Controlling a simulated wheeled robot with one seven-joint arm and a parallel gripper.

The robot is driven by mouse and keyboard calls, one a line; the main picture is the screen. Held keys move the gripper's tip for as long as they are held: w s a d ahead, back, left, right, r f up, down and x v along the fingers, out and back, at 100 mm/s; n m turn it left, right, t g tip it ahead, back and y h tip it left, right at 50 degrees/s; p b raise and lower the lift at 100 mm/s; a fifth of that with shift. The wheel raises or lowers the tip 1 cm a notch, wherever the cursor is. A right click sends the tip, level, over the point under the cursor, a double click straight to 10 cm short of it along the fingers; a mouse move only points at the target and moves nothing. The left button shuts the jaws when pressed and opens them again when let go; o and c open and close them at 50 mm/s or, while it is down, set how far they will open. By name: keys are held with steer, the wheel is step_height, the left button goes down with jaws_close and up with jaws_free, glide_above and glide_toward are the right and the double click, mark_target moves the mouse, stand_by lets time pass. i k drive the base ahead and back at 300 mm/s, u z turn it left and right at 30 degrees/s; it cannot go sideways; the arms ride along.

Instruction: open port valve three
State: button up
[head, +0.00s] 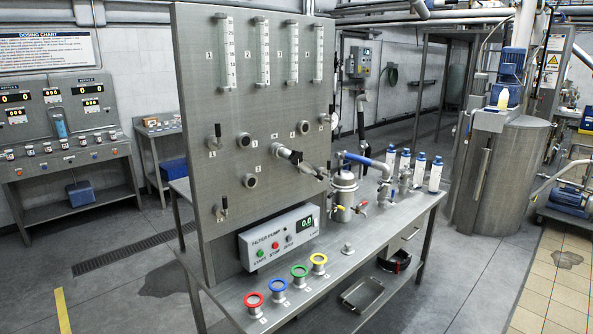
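The upright steel panel (205,90) on the bench carries small valves and round ports with number labels, most too small to read surely. A valve (290,155) with a dark end and a metal body sticks out right of the panel's middle; I cannot tell for sure whether it is port valve three, or whether it is open. A black-handled valve (215,140) sits at the left, labelled 1, and another black-handled valve (222,208) sits below it. Open round ports (244,140) show between them. My gripper is not in view.
Several sight tubes (226,52) line the panel's top. The bench (350,240) holds a pump box (278,235), coloured rings (253,299), a steel filter housing (343,190) and several white bottles (436,173). A large mixer vessel (500,170) stands right. Floor at front right is clear.

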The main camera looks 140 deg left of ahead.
mark_target(329, 165)
steer(key=u, duration=3.25)
steer(key=i, duration=3.25)
steer(key=u, duration=2.2)
